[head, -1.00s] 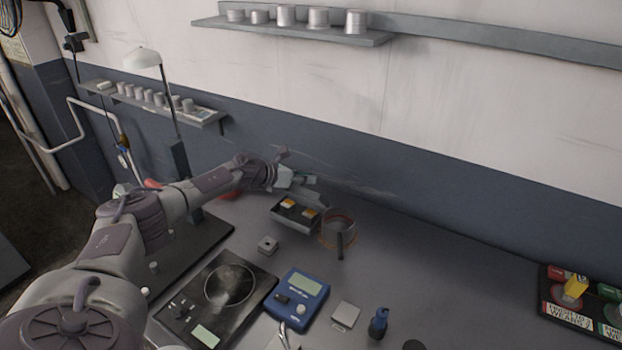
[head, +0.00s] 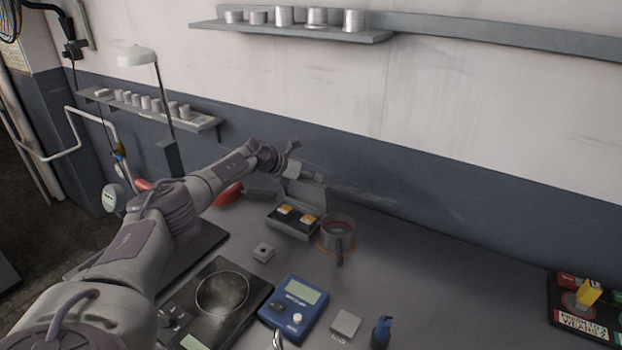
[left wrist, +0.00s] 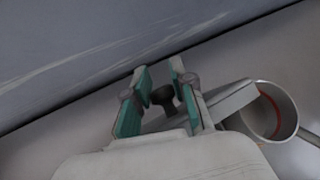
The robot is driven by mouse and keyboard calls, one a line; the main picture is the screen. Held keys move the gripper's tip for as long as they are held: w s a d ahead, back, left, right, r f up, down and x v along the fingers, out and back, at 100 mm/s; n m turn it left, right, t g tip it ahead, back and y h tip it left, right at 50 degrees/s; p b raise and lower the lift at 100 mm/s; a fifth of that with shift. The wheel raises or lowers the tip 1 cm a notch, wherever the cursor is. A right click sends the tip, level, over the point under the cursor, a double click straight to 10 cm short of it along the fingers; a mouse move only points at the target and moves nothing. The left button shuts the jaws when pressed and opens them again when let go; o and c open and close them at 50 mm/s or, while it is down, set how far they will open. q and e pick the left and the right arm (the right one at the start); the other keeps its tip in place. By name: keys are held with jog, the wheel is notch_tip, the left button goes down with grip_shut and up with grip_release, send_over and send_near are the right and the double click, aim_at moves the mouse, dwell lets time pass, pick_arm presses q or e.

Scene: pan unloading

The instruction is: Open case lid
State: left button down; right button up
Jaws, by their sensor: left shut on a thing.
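The small dark case (head: 290,228) stands open on the bench near the wall, with orange-and-white items inside. Its grey lid (head: 304,192) stands raised at the back edge. My left gripper (head: 296,170) is at the top of the lid, shut on it. In the left wrist view, a dark knob (left wrist: 163,95) shows between the green-padded fingers (left wrist: 159,78), and part of the grey lid (left wrist: 235,98) shows beside them. The fingers partly hide the lid. My right gripper is in neither view.
A round metal pot (head: 337,235) with a handle stands just right of the case. A blue meter (head: 295,308), a dark hotplate (head: 190,315) and small blocks lie in front. A red object (head: 228,195) lies left of the case.

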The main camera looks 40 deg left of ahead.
pick_arm(q)
jog(key=shift+s+f, duration=0.1)
jog(key=shift+f, duration=0.2)
jog(key=c, duration=1.2)
grip_release()
jog(key=shift+f, duration=0.1)
jog(key=shift+o, duration=1)
jog(key=shift+w+a+f, duration=0.1)
jog(key=shift+w+f, duration=0.1)
jog(key=shift+w, duration=0.05)
jog(key=shift+s+r, duration=0.15)
jog(key=v, duration=1.2)
jog(key=shift+r, duration=0.2)
jog(key=shift+c, duration=0.2)
